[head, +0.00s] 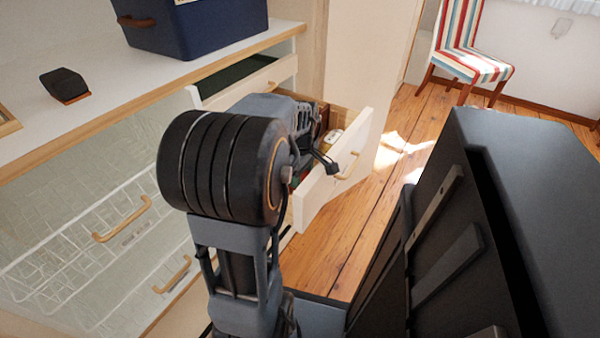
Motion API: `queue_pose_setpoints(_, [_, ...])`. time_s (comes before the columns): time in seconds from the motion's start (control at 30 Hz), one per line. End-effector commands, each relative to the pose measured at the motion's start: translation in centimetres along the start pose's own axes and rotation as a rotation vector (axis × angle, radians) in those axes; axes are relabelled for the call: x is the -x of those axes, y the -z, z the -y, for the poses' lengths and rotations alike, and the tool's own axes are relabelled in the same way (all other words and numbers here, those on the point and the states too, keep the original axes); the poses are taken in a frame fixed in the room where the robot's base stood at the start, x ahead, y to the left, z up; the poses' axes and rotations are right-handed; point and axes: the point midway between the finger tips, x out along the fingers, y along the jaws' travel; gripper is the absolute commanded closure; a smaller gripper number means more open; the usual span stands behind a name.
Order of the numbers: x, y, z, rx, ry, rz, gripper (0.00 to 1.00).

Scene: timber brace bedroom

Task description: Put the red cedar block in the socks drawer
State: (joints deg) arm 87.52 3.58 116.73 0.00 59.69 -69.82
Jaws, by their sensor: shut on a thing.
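An open pale drawer (322,190) stands out from the white unit, with a wooden handle (347,166) on its front. I cannot tell from a label whether it is the socks drawer. My arm reaches over it, and the dark end of my gripper (326,162) shows by the inner side of the drawer front. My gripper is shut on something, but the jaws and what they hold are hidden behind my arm. A reddish-brown thing (323,118) and a pale yellowish thing (332,137) show inside the drawer. I cannot make out the red cedar block for certain.
Another drawer (283,70), dark green inside, stands partly open beyond. White wire baskets (75,240) fill the unit at left. A blue box (200,28) and a small black object (64,84) stand on the top. A striped chair (470,55) stands beyond clear wooden floor.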

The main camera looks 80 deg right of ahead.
Motion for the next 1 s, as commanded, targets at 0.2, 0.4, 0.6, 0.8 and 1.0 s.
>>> queue_pose_setpoints(0.2, [-0.21, 0.0, -0.01, 0.0, 0.0, 0.0, 0.69])
queue_pose_setpoints(0.4, [-0.2, 0.01, 0.0, 0.0, 0.0, 0.0, 0.37])
queue_pose_setpoints(0.6, [-0.2, 0.0, 0.0, 0.0, 0.0, 0.0, 0.18])
queue_pose_setpoints(0.8, [-0.2, 0.0, 0.0, 0.0, 0.0, 0.0, 0.13])
queue_pose_setpoints(1.0, [0.66, 0.0, -0.01, 0.0, -0.001, 0.0, 0.13])
